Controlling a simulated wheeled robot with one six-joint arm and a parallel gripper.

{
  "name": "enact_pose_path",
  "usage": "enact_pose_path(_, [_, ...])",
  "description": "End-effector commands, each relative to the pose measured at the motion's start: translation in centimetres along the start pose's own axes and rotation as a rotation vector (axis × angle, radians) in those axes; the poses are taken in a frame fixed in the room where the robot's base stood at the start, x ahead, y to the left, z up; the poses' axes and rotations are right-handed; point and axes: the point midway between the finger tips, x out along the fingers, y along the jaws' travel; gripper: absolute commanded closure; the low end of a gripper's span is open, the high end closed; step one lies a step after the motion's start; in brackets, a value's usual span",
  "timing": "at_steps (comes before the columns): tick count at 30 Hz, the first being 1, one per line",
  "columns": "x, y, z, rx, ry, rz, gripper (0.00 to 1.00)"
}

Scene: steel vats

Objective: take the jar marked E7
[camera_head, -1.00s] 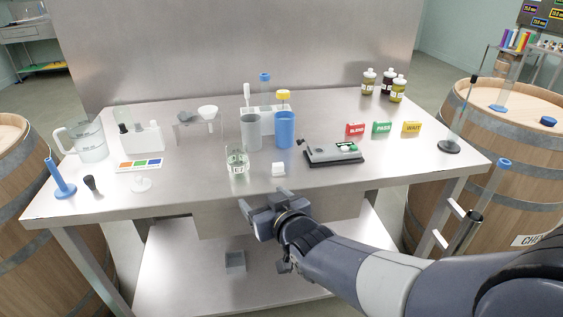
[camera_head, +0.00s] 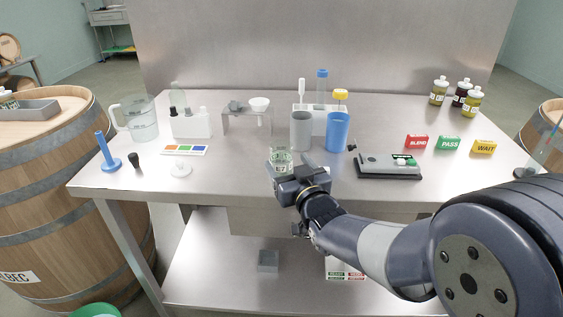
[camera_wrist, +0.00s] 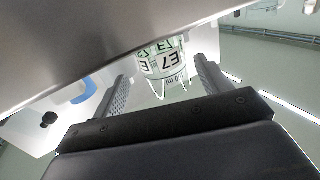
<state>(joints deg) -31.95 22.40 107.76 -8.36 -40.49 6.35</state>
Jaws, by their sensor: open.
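The jar marked E7 (camera_head: 281,158) is clear glass with a white label and stands near the front edge of the steel table (camera_head: 230,185). In the wrist view the jar (camera_wrist: 166,62) shows its E7 label between my two fingers, towards their tips. My gripper (camera_head: 289,172) is open at the table's front edge, just in front of the jar, and hides part of its base. In the wrist view the open gripper (camera_wrist: 160,70) has a finger on each side of the jar, with gaps visible. I cannot tell how far between the fingers the jar sits.
A grey cup (camera_head: 301,131) and a blue cup (camera_head: 337,132) stand close behind the jar. A black device (camera_head: 389,167) is to the right. A grey metal surface (camera_wrist: 75,45) fills the wrist view's upper left.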

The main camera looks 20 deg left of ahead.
Motion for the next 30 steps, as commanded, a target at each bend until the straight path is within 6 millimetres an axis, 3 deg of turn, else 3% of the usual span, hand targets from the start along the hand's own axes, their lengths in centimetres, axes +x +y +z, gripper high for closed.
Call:
enact_pose_path(7, [3.4,-0.5,0.1,0.000,-0.001,0.000,0.27])
enact_pose_path(17, [4.0,-0.5,0.1,0.000,0.000,0.000,0.27])
enact_pose_path(30, [4.0,-0.5,0.1,0.000,0.000,0.000,0.63])
